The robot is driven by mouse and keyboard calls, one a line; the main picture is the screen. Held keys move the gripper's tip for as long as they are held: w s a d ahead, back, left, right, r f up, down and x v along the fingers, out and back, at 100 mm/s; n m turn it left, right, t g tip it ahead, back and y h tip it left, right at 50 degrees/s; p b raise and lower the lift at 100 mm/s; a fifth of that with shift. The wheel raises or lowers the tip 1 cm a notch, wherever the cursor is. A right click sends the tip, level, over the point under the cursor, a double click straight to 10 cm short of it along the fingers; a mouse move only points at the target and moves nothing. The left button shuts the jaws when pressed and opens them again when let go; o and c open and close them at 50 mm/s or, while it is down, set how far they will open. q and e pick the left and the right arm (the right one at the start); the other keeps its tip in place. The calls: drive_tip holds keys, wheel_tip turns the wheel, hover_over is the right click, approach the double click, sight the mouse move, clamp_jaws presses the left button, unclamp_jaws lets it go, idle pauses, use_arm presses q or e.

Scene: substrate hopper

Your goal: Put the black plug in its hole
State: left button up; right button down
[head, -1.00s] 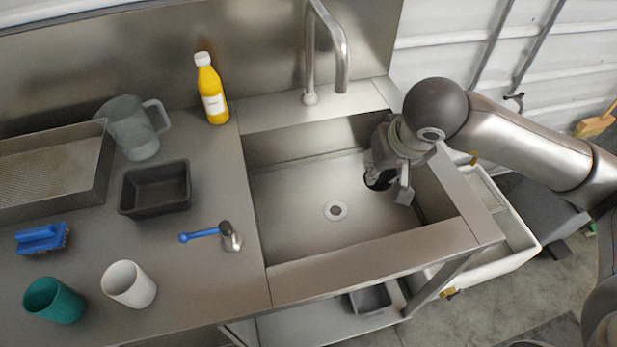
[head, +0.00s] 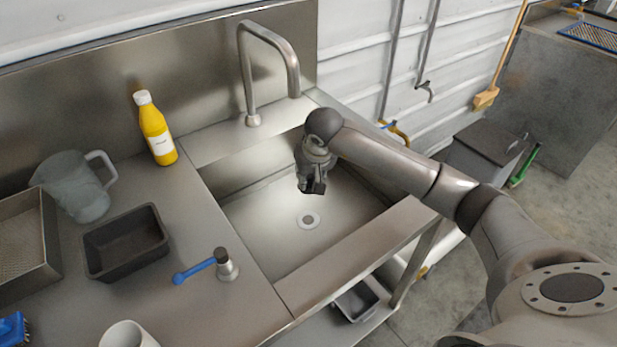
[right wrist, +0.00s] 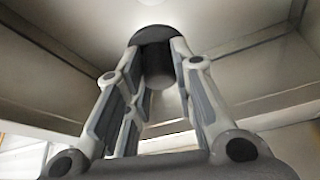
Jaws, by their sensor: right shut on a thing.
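My right gripper (head: 312,184) is inside the sink basin, above its floor and just behind the drain hole in the head view. It is shut on the black plug (right wrist: 153,34), whose dark rounded edge shows between the fingertips in the right wrist view. The drain hole (head: 308,219) is a dark opening with a pale ring in the floor of the steel sink (head: 262,215), and it is uncovered. The plug is apart from the hole in the head view; its exact height is hard to tell. My left gripper is not in view.
The tap (head: 270,50) arches over the sink's back edge. The sink walls (head: 350,240) surround the gripper. On the left counter are a yellow bottle (head: 156,130), a clear jug (head: 75,188), a black tray (head: 126,242) and a blue-handled tool (head: 205,268).

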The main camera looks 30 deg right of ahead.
drive_tip(key=shift+a+f+b, duration=0.1)
drive_tip(key=shift+f+b, duration=0.4)
drive_tip(key=shift+f, duration=0.3)
wheel_tip(320, 180, down, 7)
drive_tip(key=b, duration=0.5)
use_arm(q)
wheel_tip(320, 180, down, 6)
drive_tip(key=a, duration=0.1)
use_arm(e)
drive_tip(key=shift+r, duration=0.1)
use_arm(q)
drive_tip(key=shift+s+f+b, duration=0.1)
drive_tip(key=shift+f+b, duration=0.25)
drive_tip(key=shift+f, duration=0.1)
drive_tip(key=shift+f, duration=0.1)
use_arm(e)
drive_tip(key=shift+s, duration=0.1)
drive_tip(key=shift+f+b, duration=0.6)
drive_tip(key=shift+f, duration=0.05)
drive_tip(key=shift+f+b, duration=0.6)
drive_tip(key=shift+f, duration=0.1)
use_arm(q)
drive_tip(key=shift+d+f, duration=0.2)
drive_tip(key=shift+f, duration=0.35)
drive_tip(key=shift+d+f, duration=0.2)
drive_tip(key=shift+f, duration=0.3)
